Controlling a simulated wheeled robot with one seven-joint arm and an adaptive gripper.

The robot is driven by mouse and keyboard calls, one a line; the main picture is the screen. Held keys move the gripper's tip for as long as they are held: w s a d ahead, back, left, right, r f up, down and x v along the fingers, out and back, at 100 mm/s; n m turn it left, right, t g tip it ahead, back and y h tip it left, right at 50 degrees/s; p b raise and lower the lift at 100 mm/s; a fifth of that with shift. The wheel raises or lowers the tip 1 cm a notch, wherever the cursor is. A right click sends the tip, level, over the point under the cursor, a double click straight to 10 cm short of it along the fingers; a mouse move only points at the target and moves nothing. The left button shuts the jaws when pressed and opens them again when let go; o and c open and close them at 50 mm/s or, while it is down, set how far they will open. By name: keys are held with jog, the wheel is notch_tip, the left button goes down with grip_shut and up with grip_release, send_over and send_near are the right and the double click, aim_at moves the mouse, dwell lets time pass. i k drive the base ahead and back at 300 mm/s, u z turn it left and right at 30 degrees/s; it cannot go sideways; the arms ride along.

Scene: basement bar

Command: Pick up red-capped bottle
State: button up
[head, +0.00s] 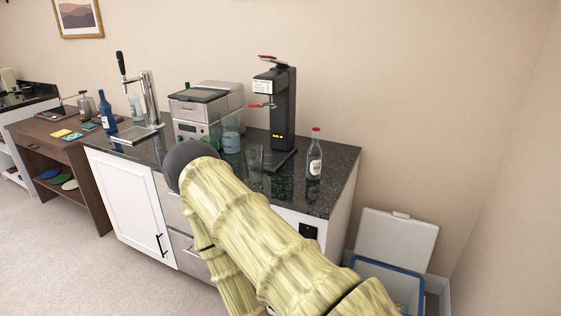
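The red-capped bottle (315,156) stands upright near the right end of the dark stone counter (338,172). It is clear or pale glass with a label and a red cap. My arm, in a pale bamboo-like pattern, reaches up from the bottom right to the counter's front edge, left of the bottle. Its dark rounded part is at the counter's front. No gripper fingers show, so my gripper is hidden or out of view. The bottle is not touched by any visible part of my arm.
A black bottle-filling machine (283,105) stands left of the bottle, with drinking glasses (254,163) in front. A silver appliance (190,112), beer tap (150,100) and blue bottle (106,112) stand further left. An open cooler (390,280) sits on the floor at right.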

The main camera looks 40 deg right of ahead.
aim_at(314, 153)
jog(key=u, duration=0.05)
jog(key=i, duration=2.2)
jog(key=z, duration=1.75)
